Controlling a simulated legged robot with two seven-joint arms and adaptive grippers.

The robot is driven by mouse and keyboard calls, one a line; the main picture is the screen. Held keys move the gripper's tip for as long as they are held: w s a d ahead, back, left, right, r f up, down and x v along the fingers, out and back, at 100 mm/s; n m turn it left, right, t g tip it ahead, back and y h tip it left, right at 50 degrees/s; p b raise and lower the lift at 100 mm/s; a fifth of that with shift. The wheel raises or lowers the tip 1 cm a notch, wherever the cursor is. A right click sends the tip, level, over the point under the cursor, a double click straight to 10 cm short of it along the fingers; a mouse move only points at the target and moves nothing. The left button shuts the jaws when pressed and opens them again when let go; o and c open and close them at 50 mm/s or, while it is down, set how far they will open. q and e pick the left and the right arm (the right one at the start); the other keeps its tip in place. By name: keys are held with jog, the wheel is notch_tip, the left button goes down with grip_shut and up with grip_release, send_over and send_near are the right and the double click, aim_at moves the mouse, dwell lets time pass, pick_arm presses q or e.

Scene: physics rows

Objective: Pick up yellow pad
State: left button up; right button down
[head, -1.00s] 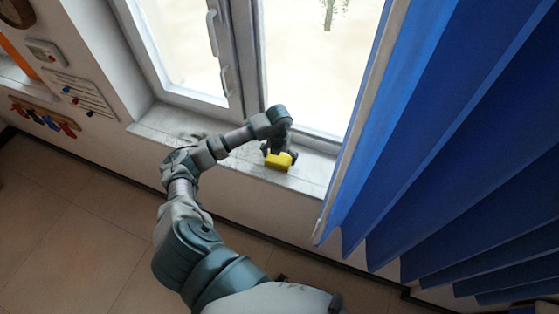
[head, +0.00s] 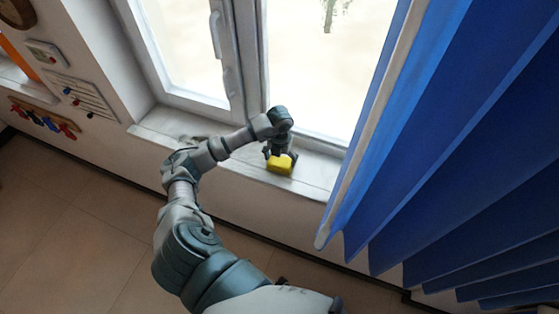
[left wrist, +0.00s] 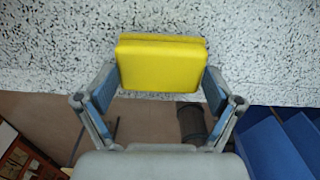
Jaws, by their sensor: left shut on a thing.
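The yellow pad (head: 281,164) is at the windowsill in the head view, directly under my left gripper (head: 280,154). In the left wrist view the yellow pad (left wrist: 160,64) sits between the two blue-lined fingers of my left gripper (left wrist: 160,88), one at each side edge. The gripper is shut on the pad. The pad appears at the speckled sill; whether it touches the surface I cannot tell. The gripper body hides part of the pad in the head view. My right gripper is not in view.
The speckled windowsill (head: 215,165) runs below a white-framed window (head: 240,60). A blue curtain (head: 450,140) hangs close on the right. The sill left of the gripper is mostly clear. A wall rack with coloured items (head: 44,119) is at far left.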

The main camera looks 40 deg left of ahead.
pick_arm(q)
jog(key=shift+r, duration=0.3)
jog(key=c, duration=0.4)
jog(key=shift+s+d+r+b, duration=0.1)
jog(key=shift+r+b, duration=0.15)
jog(key=shift+r, duration=0.3)
jog(key=shift+s+d+r+b, duration=0.1)
jog(key=shift+r+b, duration=0.15)
jog(key=shift+r, duration=0.25)
grip_shut()
jog(key=s, duration=0.3)
jog(key=s+d+b, duration=0.1)
jog(key=s, duration=0.1)
jog(key=shift+s+d+r, duration=0.15)
jog(key=shift+s, duration=0.25)
jog(key=s+d+r+b, duration=0.1)
jog(key=s+b, duration=0.2)
jog(key=s, duration=0.6)
jog(key=shift+s+d+r, duration=0.25)
jog(key=shift+d+r, duration=0.05)
jog(key=shift+d, duration=0.1)
jog(key=o, duration=0.6)
grip_release()
jog(key=shift+a, duration=0.25)
jog(key=shift+c, duration=0.2)
jog(key=o, duration=0.5)
jog(key=shift+a+f, duration=0.15)
jog(key=shift+a, duration=0.1)
